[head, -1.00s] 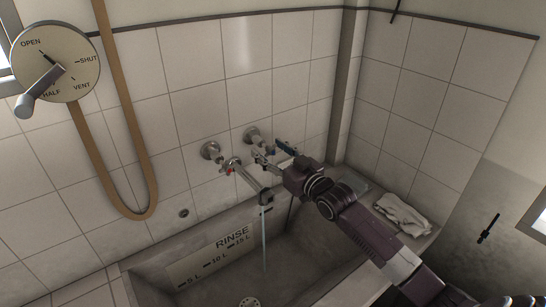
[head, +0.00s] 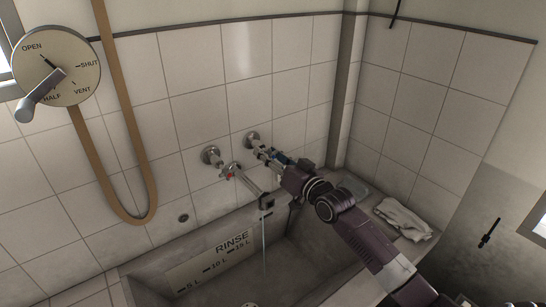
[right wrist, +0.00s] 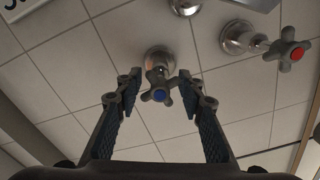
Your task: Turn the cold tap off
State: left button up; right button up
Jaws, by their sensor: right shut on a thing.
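The cold tap (right wrist: 160,93), a cross handle with a blue centre, shows in the right wrist view between my fingertips. My right gripper (right wrist: 160,84) is shut on this handle. In the head view my right gripper (head: 270,155) reaches in from the lower right and largely hides the cold handle; its wall flange (head: 252,139) shows. The hot tap (head: 229,171), with a red centre, is to the left; it also shows in the right wrist view (right wrist: 287,53). A thin stream of water (head: 263,240) falls from the spout (head: 252,187). My left gripper is out of view.
The concrete washtub (head: 130,285) lies below, with a RINSE level plate (head: 215,257). A folded cloth (head: 404,218) lies on the right ledge. A dial with a lever (head: 75,62) and a hanging brown hose (head: 130,130) are at the left.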

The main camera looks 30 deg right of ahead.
aim_at(272, 156)
jog(key=shift+m, duration=1.2)
jog(key=o, duration=1.2)
jog(key=shift+c, duration=0.2)
jog(key=shift+s, duration=0.1)
jog(key=s, duration=0.1)
jog(key=s+p, duration=0.2)
jog(key=s, duration=0.1)
jog(key=shift+s+d+r, duration=0.1)
jog(key=shift+d, duration=0.2)
jog(key=s+p, duration=0.1)
jog(key=s, duration=0.1)
jog(key=shift+s+d, duration=0.15)
jog(key=shift+s, duration=0.15)
